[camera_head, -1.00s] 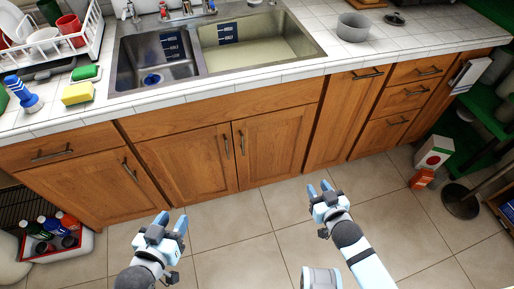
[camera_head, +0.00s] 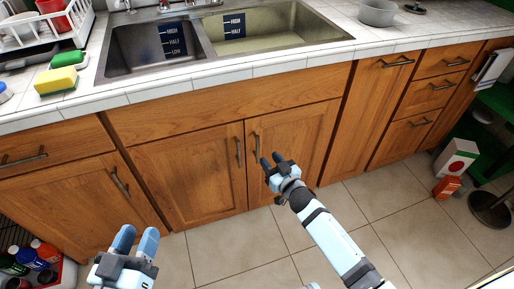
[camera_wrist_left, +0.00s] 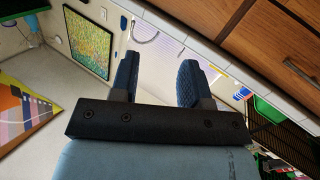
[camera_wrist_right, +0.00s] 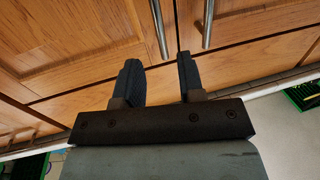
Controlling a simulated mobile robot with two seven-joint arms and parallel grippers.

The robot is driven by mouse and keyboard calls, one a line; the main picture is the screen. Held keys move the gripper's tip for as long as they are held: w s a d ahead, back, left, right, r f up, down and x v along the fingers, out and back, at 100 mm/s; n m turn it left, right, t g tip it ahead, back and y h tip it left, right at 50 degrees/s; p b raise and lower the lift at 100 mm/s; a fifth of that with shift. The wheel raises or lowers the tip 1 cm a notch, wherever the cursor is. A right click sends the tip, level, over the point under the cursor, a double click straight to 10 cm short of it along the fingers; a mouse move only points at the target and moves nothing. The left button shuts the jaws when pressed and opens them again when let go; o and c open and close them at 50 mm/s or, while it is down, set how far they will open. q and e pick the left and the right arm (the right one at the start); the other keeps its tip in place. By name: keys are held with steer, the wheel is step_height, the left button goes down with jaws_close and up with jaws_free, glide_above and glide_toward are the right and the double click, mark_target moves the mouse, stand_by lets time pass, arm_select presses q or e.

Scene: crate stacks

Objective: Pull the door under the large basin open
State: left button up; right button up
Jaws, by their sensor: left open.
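The large basin (camera_head: 275,32) is the right half of the sink. Below the sink are two shut wooden doors, and the right door (camera_head: 300,145) is under the large basin. Its vertical metal handle (camera_head: 257,147) is near its left edge. My right gripper (camera_head: 270,160) is open in front of this door, with its fingertips close to the handle's lower end. In the right wrist view two handles show past the empty fingers (camera_wrist_right: 163,80), apart from them. My left gripper (camera_head: 135,240) is open and empty, low in front of the left cabinets; its fingers show in the left wrist view (camera_wrist_left: 157,80).
The left sink door (camera_head: 190,175) is shut beside the right one. Bottles (camera_head: 35,258) stand in a bin at the lower left. A carton (camera_head: 457,160) and an orange bottle (camera_head: 446,187) stand on the floor at right. The tiled floor (camera_head: 235,250) before the doors is clear.

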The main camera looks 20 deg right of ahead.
mark_target(258, 146)
steer(key=b+x, duration=0.1)
steer(key=x, duration=0.6)
steer(key=shift+w+a+b, duration=0.1)
steer(key=shift+w+b, duration=0.25)
steer(key=shift+w, duration=0.05)
arm_select(q)
steer(key=r+t, duration=0.1)
steer(key=r, duration=0.1)
steer(key=d+r+h, duration=0.1)
steer(key=shift+s+r+t+h, duration=0.15)
steer(key=shift+r+t+h, duration=0.15)
steer(key=shift+r+t, duration=0.1)
arm_select(e)
steer(key=shift+w, duration=0.15)
arm_select(q)
steer(key=shift+d, duration=0.1)
arm_select(e)
steer(key=shift+c, duration=0.2)
jaws_close()
